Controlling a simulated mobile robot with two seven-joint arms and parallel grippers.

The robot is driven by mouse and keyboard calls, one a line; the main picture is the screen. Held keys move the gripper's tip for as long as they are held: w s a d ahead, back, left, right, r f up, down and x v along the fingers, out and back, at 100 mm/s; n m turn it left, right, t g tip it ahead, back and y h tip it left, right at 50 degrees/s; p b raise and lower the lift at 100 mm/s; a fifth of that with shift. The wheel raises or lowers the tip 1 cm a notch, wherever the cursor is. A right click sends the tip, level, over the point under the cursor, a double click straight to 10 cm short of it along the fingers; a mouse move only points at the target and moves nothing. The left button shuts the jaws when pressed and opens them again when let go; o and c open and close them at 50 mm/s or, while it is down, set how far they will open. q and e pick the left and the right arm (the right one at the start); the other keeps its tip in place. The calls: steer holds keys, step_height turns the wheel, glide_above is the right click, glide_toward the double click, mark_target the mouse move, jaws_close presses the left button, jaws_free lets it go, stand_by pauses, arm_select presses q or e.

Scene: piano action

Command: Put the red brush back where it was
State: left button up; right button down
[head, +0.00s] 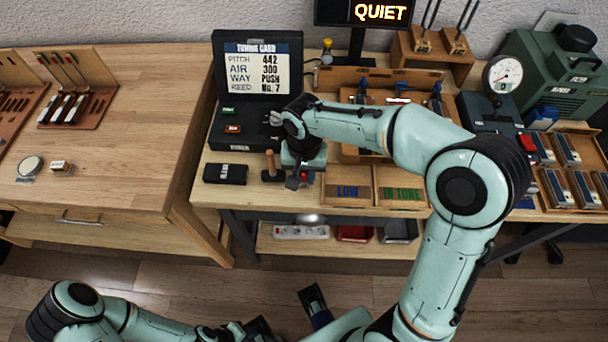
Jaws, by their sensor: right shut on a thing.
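My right gripper (298,180) points down over the front of the middle bench, just left of the LOW box. It is shut, and a small red piece (304,176) shows at its fingertips. This looks like the red brush, but most of it is hidden by the gripper. A wooden-handled tool (270,165) stands just left of the gripper; I cannot tell if they touch. My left gripper (258,329) is low at the bottom edge, away from the benches, and its fingers are too hidden to read.
The LOW box (348,188) and IN TUNE box (402,190) stand right of the gripper. A black case (225,174) lies left. The tuning card (257,68) and a wooden tray (365,80) are behind. The left bench (120,150) has much bare top.

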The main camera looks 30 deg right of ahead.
steer(key=shift+f, duration=0.4)
steer(key=shift+f, duration=0.1)
steer(key=c, duration=0.9)
jaws_free()
step_height(320, 180, up, 12)
steer(key=shift+r+p, duration=0.15)
steer(key=shift+p, duration=0.75)
